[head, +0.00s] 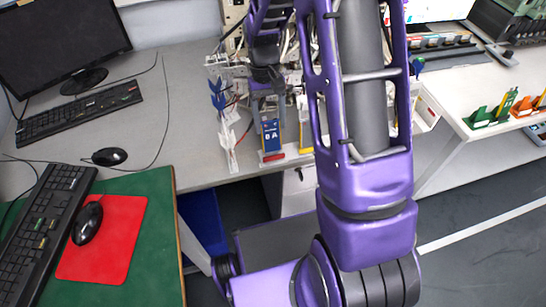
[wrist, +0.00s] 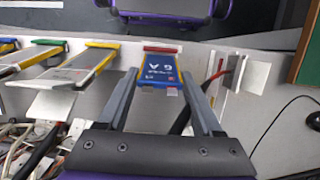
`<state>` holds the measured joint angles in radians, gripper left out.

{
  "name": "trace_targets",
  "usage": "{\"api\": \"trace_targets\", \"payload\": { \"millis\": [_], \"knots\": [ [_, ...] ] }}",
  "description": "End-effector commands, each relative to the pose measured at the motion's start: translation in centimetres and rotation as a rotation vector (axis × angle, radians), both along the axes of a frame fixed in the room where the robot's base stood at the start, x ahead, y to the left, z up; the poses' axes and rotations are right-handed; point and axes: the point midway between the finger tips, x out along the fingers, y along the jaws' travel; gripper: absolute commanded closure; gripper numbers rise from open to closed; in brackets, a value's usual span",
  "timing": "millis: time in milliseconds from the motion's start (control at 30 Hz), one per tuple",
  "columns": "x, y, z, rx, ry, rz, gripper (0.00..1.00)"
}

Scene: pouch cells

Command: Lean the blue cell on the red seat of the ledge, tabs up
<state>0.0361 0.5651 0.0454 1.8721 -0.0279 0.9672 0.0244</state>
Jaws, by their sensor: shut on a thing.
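The blue cell (head: 270,135) is upright with its printed face towards the head camera. In the wrist view the blue cell (wrist: 158,71) has two pale tabs on the edge nearest my gripper, so the tabs point up. My gripper (wrist: 158,78) is shut on the cell, one finger along each side. The red seat (head: 272,157) is at the cell's lower edge; it also shows in the wrist view (wrist: 160,49). I cannot tell whether the cell touches the seat. The white ledge (head: 291,155) runs along the bench's front edge.
A yellow seat (head: 306,150) is to the right of the red one. In the wrist view, yellow-edged holders (wrist: 88,68) and a green-edged one (wrist: 48,43) stand to the left, and a white bracket (wrist: 247,76) to the right. Cables (wrist: 25,140) crowd the bench behind.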

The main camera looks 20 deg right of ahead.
Motion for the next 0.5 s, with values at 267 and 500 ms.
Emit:
{"api": "trace_targets", "payload": {
  "millis": [267, 500],
  "knots": [
    [0.01, 0.0, 0.02, 0.0, 0.0, 0.0, 0.64],
    [-0.13, 0.0, -0.51, 0.0, 0.0, 0.0, 0.64]
  ]
}}
